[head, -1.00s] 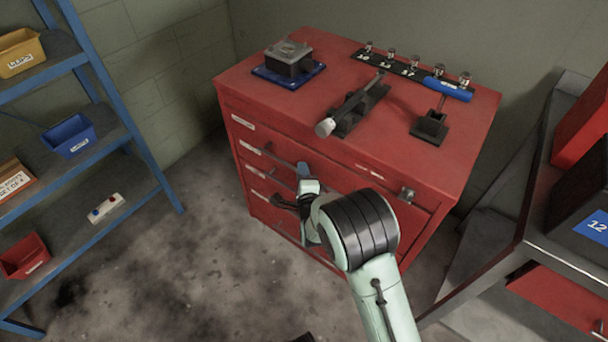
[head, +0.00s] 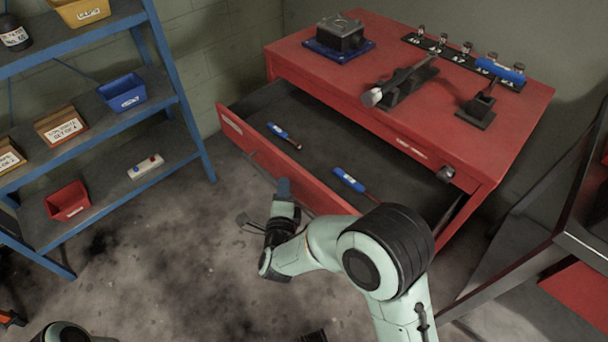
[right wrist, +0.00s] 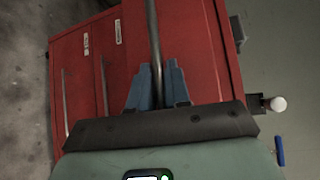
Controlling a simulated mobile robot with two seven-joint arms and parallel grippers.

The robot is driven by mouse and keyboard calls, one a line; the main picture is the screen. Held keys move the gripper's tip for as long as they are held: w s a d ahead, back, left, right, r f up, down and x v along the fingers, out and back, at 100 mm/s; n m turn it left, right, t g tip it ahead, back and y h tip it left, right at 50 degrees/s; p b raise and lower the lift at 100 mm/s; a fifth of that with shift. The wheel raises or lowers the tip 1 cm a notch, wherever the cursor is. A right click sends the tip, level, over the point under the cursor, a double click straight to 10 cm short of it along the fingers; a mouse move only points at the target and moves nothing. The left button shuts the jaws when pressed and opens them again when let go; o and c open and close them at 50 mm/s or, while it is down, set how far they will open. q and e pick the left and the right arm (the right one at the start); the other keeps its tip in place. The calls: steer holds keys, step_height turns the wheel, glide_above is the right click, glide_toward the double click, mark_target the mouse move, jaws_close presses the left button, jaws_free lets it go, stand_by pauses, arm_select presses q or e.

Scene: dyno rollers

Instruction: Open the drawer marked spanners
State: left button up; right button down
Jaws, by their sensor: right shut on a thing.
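A drawer of the red cabinet (head: 520,140) stands pulled well out, and its dark inside shows. Its front (head: 262,150) bears a pale label (head: 232,124) too small to read, so I cannot tell whether it says spanners. Two blue-handled tools (head: 283,134) (head: 350,180) lie apart inside it. My right gripper (head: 283,188) is at the drawer's front. In the right wrist view its blue fingers (right wrist: 157,88) are shut on the grey bar handle (right wrist: 153,40). My forearm hides part of the drawer front. My left gripper is not in view.
A blue shelf rack (head: 180,100) stands left, a bench (head: 575,235) right.

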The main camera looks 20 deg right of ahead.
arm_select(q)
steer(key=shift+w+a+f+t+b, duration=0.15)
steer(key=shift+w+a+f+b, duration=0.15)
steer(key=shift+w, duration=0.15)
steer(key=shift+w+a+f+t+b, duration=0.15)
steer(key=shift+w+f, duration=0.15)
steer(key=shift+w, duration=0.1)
arm_select(e)
steer(key=s+a, duration=0.4)
steer(key=a, duration=0.7)
steer(key=shift+s, duration=0.2)
steer(key=c, duration=1.2)
jaws_free()
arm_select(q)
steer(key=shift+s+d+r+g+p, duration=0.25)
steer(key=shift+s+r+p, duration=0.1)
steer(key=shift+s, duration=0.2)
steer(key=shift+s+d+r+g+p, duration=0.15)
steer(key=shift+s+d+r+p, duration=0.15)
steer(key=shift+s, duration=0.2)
arm_select(e)
steer(key=v, duration=1.3)
steer(key=shift+s, duration=0.25)
